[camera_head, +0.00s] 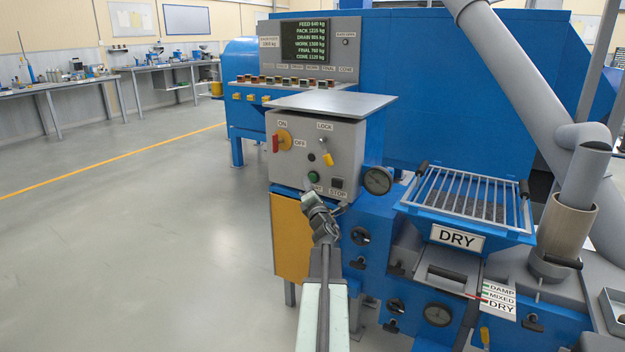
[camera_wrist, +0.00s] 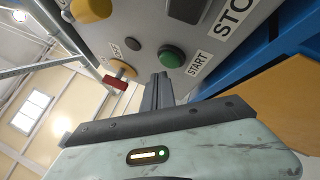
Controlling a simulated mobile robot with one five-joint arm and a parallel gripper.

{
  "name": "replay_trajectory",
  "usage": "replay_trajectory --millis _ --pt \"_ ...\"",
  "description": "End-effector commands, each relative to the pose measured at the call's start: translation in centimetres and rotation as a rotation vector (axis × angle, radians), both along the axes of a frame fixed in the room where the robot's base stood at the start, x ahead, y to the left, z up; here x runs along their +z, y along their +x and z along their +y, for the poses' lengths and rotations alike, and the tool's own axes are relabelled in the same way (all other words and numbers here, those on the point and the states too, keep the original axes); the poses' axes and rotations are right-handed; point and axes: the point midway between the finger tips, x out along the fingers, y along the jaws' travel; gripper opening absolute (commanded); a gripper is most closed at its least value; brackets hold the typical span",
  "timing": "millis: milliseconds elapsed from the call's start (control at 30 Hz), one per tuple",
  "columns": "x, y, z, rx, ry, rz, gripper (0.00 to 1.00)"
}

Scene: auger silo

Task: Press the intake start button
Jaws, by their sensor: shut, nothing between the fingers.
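The green start button (camera_head: 313,177) is on the lower front of the grey control box (camera_head: 345,140). In the wrist view the button (camera_wrist: 171,57) is a green dome in a dark ring beside the START label (camera_wrist: 200,63). My gripper (camera_head: 310,196) is just below and in front of the button, partly hiding its label in the head view. In the wrist view the shut fingers (camera_wrist: 160,77) point at the panel, with their tips just below the button. I cannot tell whether they touch the panel. Nothing is held.
The dark stop button (camera_head: 338,183) is right of the start button. A red and yellow ON/OFF switch (camera_head: 283,141) and a yellow lock handle (camera_head: 326,146) sit above. The floor at left is clear.

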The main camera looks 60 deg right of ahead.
Motion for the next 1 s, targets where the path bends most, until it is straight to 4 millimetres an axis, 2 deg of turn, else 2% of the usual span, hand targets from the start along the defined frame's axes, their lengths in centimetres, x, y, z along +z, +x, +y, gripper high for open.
replay_trajectory --millis 1000 --pt "0.0 0.0 -1.0 0.0 0.0 0.0 0.0"
